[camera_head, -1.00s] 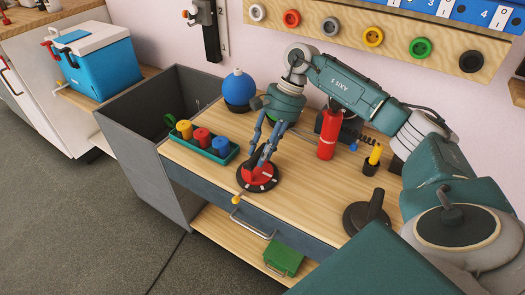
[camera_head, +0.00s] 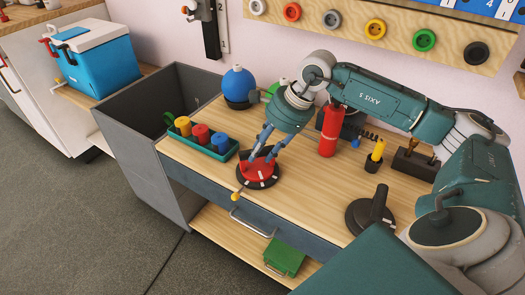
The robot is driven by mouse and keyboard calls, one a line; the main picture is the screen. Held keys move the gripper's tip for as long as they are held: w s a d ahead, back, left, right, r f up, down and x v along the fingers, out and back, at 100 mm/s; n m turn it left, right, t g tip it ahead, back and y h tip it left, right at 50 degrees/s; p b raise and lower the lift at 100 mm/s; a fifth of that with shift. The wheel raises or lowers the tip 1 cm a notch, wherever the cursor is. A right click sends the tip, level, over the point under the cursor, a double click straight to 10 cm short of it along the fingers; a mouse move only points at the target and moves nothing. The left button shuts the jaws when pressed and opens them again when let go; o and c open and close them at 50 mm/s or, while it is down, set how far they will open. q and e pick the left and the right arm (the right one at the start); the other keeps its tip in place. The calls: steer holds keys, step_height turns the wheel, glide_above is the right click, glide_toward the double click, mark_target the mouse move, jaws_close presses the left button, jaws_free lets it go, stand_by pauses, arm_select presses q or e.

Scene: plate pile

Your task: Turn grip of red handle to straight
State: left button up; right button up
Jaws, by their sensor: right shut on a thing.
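The red handle (camera_head: 253,169) stands on a round dial with a black rim (camera_head: 258,184) and light marks, near the front edge of the wooden cabinet top. My right gripper (camera_head: 263,156) comes down over the handle from above, tilted, with its fingers shut on the handle's grip. The fingers and wrist hide part of the handle, so its exact angle is hard to tell. My left gripper does not show.
A green tray (camera_head: 217,155) with yellow, red and blue cylinders stands left of the dial. A blue ball (camera_head: 238,84) is behind. A red cylinder (camera_head: 330,130), a yellow peg (camera_head: 378,150) and a dark knob (camera_head: 365,216) stand to the right. An open grey bin (camera_head: 150,105) adjoins the cabinet.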

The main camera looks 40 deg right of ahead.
steer(key=m+h, duration=0.1)
steer(key=m, duration=0.1)
steer(key=a+m+t+h+b, duration=0.1)
steer(key=m, duration=0.2)
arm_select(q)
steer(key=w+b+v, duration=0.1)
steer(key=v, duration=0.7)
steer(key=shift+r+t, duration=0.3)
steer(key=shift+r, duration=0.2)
arm_select(e)
steer(key=shift+a+m+h, duration=0.1)
steer(key=shift+m+h, duration=0.7)
steer(key=shift+m, duration=1.2)
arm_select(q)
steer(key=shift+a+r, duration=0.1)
arm_select(e)
steer(key=o, duration=1.2)
steer(key=shift+r, duration=0.15)
steer(key=v, duration=1.1)
steer(key=shift+s+a+r, duration=0.1)
steer(key=shift+s+r, duration=0.15)
steer(key=shift+s, duration=0.15)
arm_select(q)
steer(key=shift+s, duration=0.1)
